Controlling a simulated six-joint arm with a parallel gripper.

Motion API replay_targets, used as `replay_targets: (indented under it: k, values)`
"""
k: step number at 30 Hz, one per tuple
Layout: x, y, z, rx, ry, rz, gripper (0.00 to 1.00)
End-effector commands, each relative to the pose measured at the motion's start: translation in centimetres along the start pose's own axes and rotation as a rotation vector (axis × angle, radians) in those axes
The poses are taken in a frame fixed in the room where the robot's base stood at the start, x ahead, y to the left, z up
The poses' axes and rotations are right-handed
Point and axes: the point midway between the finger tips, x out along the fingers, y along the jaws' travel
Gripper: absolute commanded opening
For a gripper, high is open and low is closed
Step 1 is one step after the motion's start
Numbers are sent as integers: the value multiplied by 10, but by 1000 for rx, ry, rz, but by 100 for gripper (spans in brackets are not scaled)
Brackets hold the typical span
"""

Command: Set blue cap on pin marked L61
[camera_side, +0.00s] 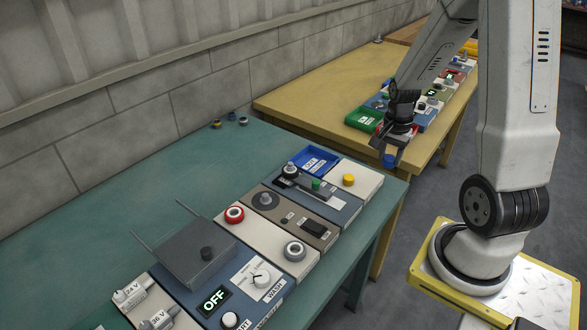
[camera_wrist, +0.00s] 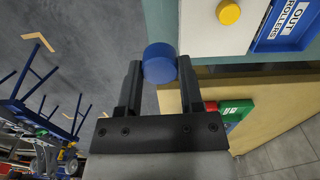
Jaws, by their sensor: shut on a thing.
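My gripper (camera_side: 391,151) is shut on a blue cap (camera_side: 389,160). It holds the cap in the air over the gap between the green table and the yellow table. In the wrist view my gripper (camera_wrist: 159,72) has the round blue cap (camera_wrist: 159,62) between its two fingertips, with nothing under it but floor. I cannot read the mark L61 in either view, and I cannot tell which pin bears it.
The green table (camera_side: 150,190) carries a row of panels with knobs, a raised grey lid (camera_side: 190,245), a yellow cap (camera_side: 348,180) and a blue tray (camera_side: 335,155). The yellow table (camera_side: 300,95) carries a green tray (camera_side: 363,118) and more panels. Small rings (camera_side: 231,116) lie near the wall.

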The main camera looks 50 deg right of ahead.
Motion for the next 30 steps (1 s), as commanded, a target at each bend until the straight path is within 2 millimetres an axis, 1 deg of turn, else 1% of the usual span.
replay_targets:
  k: [5, 8, 14, 15, 20, 24, 27, 30]
  values:
    - [0, -23, -2, -31, 0, 0, 0]
    - [1, -43, -3, -58, 0, 0, 0]
    - [3, -96, 0, -127, 0, 0, 0]
    - [3, -107, 2, -141, 0, 0, 0]
    - [6, -151, 14, -200, 0, 0, 0]
    - [9, -189, 29, -250, -1, 1, 0]
    - [11, -212, 41, -283, 0, 0, 0]
    - [13, -231, 53, -310, 0, 0, 0]
